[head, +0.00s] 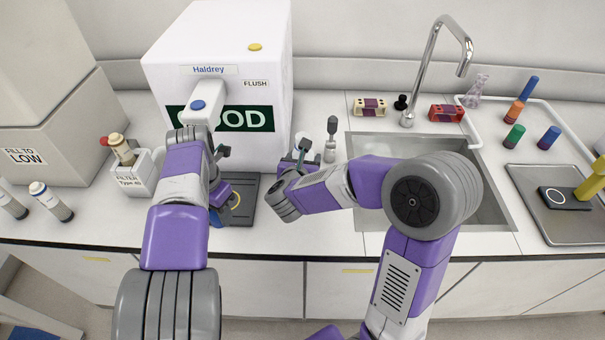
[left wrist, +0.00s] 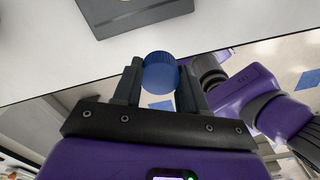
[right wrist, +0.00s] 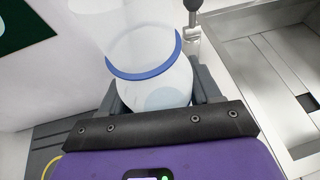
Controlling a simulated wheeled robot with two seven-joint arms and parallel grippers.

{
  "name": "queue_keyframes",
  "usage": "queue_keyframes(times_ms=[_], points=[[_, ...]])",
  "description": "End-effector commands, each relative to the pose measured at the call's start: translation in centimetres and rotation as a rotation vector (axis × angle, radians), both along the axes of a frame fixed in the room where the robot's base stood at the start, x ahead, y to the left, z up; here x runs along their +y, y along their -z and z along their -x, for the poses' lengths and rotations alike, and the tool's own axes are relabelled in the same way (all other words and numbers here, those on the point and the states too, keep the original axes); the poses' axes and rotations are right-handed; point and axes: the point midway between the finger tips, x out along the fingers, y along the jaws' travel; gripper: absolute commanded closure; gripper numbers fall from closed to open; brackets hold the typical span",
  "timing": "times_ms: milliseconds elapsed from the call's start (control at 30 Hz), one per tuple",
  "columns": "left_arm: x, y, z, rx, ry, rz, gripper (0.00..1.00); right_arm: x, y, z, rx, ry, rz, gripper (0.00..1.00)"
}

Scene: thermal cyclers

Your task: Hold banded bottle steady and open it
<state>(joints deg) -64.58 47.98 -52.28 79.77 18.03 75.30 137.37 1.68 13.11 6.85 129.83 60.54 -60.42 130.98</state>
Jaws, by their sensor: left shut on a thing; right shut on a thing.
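My left gripper (left wrist: 160,82) is shut on a ridged blue cap (left wrist: 161,70), which sits between its fingertips, clear of any bottle. My right gripper (right wrist: 158,84) is shut on the banded bottle (right wrist: 170,82), a pale translucent bottle with a blue band around it. The bottle's top end runs toward the upper left of the right wrist view; its rim is too faint to make out. In the head view both grippers are in front of the white machine, apart from each other, and my arms partly hide them.
The white machine (head: 225,70) stands behind my grippers, with a dark pad (head: 247,212) on the counter before it. A sink (head: 480,195) with a tall tap lies to the right. A filter box (head: 143,180) and capped tubes stand left. A metal tray (head: 550,225) is far right.

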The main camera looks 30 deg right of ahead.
Motion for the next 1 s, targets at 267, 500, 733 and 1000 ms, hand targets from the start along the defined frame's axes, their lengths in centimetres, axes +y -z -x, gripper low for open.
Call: queue_keyframes(times_ms=[267, 500, 733, 1000], points=[[0.0, 0.9, 0.0, 0.0, 0.0, 0.0, 0.95, 0.0, 2.9, 0.0, 0.003, 0.0, 0.002, 1.0], [0.0, 1.1, 0.0, 0.0, 0.0, 0.0, 0.95, 0.0, 4.2, 0.0, -0.003, 0.001, 0.001, 1.0], [0.0, 1.5, 0.0, 0.0, 0.0, 0.0, 0.95, 0.0, 4.4, 0.0, -0.003, 0.001, 0.001, 1.0], [0.0, 1.5, 0.0, 0.0, 0.0, 0.0, 0.95, 0.0, 4.4, 0.0, -0.001, 0.0, 0.0, 0.12]])
